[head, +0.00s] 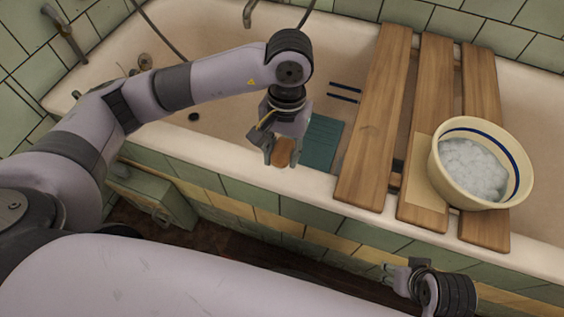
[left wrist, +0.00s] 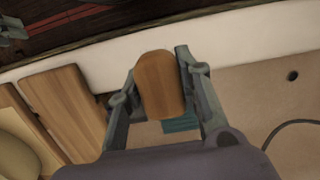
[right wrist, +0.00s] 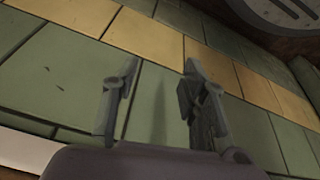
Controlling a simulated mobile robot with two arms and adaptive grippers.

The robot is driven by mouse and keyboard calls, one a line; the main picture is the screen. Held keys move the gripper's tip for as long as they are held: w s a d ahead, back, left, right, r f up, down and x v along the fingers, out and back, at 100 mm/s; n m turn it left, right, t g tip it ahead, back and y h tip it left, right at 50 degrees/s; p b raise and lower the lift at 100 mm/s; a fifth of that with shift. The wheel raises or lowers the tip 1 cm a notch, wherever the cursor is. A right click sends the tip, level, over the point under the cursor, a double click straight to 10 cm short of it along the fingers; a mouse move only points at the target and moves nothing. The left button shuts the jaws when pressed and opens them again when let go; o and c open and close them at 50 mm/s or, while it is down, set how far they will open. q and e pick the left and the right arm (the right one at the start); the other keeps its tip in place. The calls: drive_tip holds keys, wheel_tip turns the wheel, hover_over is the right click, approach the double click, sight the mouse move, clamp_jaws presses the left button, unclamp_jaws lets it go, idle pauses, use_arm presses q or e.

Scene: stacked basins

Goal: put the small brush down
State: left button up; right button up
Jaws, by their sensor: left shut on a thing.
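The small brush (head: 285,152) shows its brown wooden back. My left gripper (head: 283,150) is shut on it, above the near rim of the bathtub. In the left wrist view the brush (left wrist: 160,85) sits between the two fingers (left wrist: 158,90); its underside is hidden. A teal mat (head: 321,143) lies in the tub just right of and beyond the brush, and a bit of it shows below the brush in the left wrist view (left wrist: 181,124). My right gripper (head: 392,276) is open and empty outside the tub; its spread fingers (right wrist: 160,78) face green and yellow tiles.
A wooden slatted rack (head: 373,130) spans the bathtub (head: 240,158) on the right. A cream basin (head: 440,168) with foamy content stands on it, over a light board (head: 424,190). Two dark strips (head: 345,92) lie near the rack. The tub floor left of the mat is mostly clear.

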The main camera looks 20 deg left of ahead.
sight(285, 145)
use_arm(q)
drive_tip(key=shift+f+b, duration=0.3)
drive_tip(key=shift+f, duration=1.9)
use_arm(e)
drive_tip(key=shift+v, duration=1.15)
use_arm(q)
drive_tip(key=shift+f, duration=0.1)
use_arm(e)
drive_tip(key=shift+f, duration=0.1)
use_arm(q)
drive_tip(key=shift+f+b, duration=0.2)
drive_tip(key=shift+b, duration=0.2)
drive_tip(key=o, duration=1.2)
drive_tip(key=shift+r, duration=0.1)
drive_tip(key=shift+r+p, duration=0.25)
drive_tip(key=shift+p, duration=0.2)
drive_tip(key=r, duration=0.4)
drive_tip(key=w+r+p, duration=0.1)
drive_tip(key=r, duration=0.7)
drive_tip(key=shift+w, duration=0.2)
use_arm(e)
drive_tip(key=x, duration=0.4)
drive_tip(key=shift+f, duration=0.45)
